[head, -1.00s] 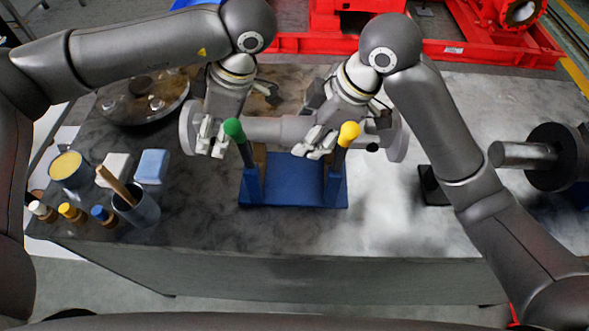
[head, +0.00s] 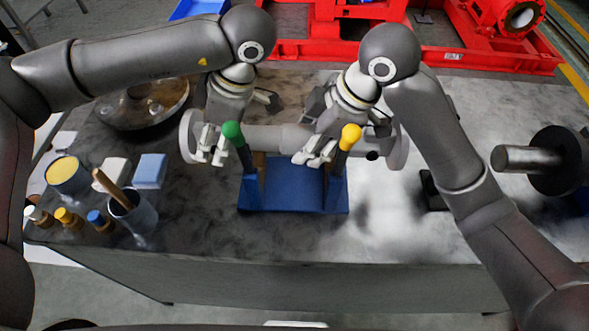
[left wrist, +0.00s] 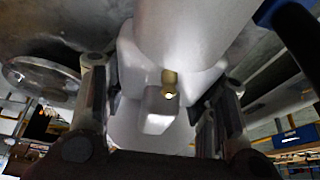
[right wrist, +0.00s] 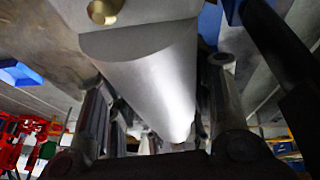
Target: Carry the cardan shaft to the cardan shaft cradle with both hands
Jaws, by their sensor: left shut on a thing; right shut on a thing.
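The grey cardan shaft (head: 265,138) lies level across the head view, with a round flange at each end. It is over the rear part of the blue cardan shaft cradle (head: 293,190), behind its green-tipped (head: 232,132) and yellow-tipped posts. Contact with the cradle supports is hidden. My left gripper (head: 211,150) is shut on the shaft near its left flange. My right gripper (head: 315,155) is shut on it right of the middle. The shaft also fills the gap between the fingers in the left wrist view (left wrist: 185,30) and the right wrist view (right wrist: 150,75).
At left on the table stand a yellow-topped tin (head: 66,172), a cup with a wooden handle (head: 134,215) and several small bottles. A round plate (head: 145,105) lies behind them. A dark disc with a shaft stub (head: 555,160) stands at right. Red machinery is behind the table.

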